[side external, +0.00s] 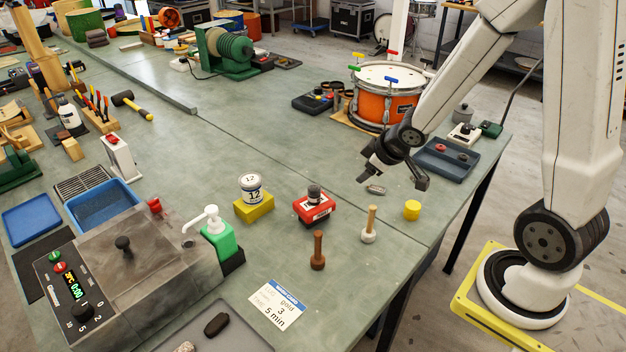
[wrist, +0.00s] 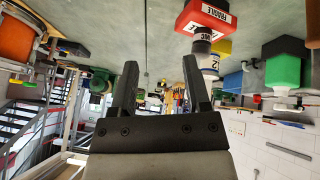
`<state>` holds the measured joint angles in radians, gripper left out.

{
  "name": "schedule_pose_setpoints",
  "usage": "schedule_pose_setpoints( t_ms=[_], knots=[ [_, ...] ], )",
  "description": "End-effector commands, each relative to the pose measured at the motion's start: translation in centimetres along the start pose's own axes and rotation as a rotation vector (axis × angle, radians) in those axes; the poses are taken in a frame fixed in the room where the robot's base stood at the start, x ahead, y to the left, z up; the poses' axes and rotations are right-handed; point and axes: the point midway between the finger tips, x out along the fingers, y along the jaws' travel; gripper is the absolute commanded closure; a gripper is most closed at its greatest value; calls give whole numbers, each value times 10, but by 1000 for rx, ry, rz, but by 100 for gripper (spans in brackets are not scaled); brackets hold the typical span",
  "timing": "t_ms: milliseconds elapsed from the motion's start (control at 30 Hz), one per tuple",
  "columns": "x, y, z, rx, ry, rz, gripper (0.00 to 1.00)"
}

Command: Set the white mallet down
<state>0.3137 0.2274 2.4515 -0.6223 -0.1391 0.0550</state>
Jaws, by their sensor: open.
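The white mallet (side external: 369,234) stands upright on the green bench, its pale head down and its wooden handle pointing up. My gripper (side external: 392,182) is open and empty, above and behind the mallet and apart from it. The wrist view also shows my gripper (wrist: 160,64) with its two dark fingers spread and nothing between them. I do not make out the white mallet in the wrist view, where the scene appears upside down.
A brown mallet (side external: 318,252) stands left of the white one. A red block (side external: 316,209), a yellow cylinder (side external: 412,210) and a small grey piece (side external: 376,189) are nearby. An orange drum (side external: 386,104) and a dark tray (side external: 446,161) lie farther back. Bench between the mallets is clear.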

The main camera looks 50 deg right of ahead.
Motion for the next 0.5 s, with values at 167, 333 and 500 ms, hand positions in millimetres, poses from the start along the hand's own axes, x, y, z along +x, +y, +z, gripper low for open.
schedule_pose_setpoints(
  t_ms=[167, 333, 500],
  knots=[
    [-22, -37, 5, 106, -116, -18, 39],
    [-43, -75, 16, 201, -228, -71, 39],
    [-58, -101, 24, 260, -300, -122, 39]
  ],
)
